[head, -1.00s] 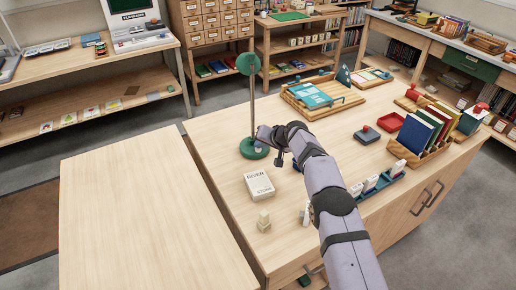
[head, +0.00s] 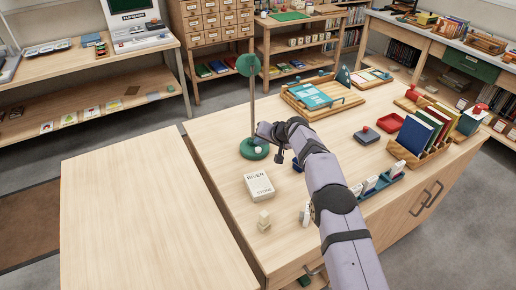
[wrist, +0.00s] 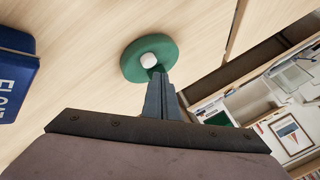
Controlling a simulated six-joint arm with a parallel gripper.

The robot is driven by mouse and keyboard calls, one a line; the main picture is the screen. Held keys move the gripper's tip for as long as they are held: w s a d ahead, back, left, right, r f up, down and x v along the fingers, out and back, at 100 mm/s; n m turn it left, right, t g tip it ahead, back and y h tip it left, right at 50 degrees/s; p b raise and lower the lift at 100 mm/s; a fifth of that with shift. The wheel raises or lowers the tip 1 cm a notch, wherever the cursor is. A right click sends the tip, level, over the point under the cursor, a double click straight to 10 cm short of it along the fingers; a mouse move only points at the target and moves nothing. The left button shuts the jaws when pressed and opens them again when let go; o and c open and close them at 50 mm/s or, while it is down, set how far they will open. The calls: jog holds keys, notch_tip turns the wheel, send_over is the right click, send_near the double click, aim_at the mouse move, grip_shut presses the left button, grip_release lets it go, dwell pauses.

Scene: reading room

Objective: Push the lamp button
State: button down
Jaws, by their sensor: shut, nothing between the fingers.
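The lamp has a round green base (head: 247,151), a thin upright pole (head: 252,108) and a round green head (head: 248,65). It stands near the far left part of the wooden table. A small white button (wrist: 148,60) sits on top of the green base, which also shows in the wrist view (wrist: 131,68). My gripper (wrist: 158,78) is shut and empty, its fingertips at the near edge of the base in that picture, just below the button. I cannot tell whether they touch. In the head view my gripper (head: 279,158) is small and dark, right of the base.
A white box (head: 259,185) and small pale blocks (head: 264,220) lie nearer on the table. A blue rack (head: 380,186) holds white cards. A wooden tray (head: 345,101) is at the back, and a book stand (head: 421,158) at the right. The left tabletop (head: 125,215) is clear.

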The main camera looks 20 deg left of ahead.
aim_at(260, 153)
jog(key=shift+r+p, duration=1.45)
jog(key=shift+r, duration=1.35)
jog(key=shift+d, duration=0.1)
jog(key=s+d+r+m+g+h, duration=0.1)
jog(key=s+d+r+h, duration=0.1)
jog(key=s+d, duration=0.8)
jog(key=s+d+r+g+h, duration=0.1)
jog(key=s+d+h, duration=0.3)
jog(key=d, duration=0.9)
jog(key=s+d+f+g, duration=0.1)
jog(key=s+d, duration=0.3)
jog(key=s, duration=0.6)
jog(key=s+d+f+g, duration=0.1)
jog(key=s+d, duration=0.4)
jog(key=s, duration=0.5)
jog(key=s+d+f+g+h, duration=0.1)
jog(key=s+d, duration=0.3)
jog(key=s, duration=0.6)
jog(key=shift+s+d+f+g, duration=0.3)
jog(key=shift+s+d+g, duration=0.05)
jog(key=shift+d+g, duration=0.05)
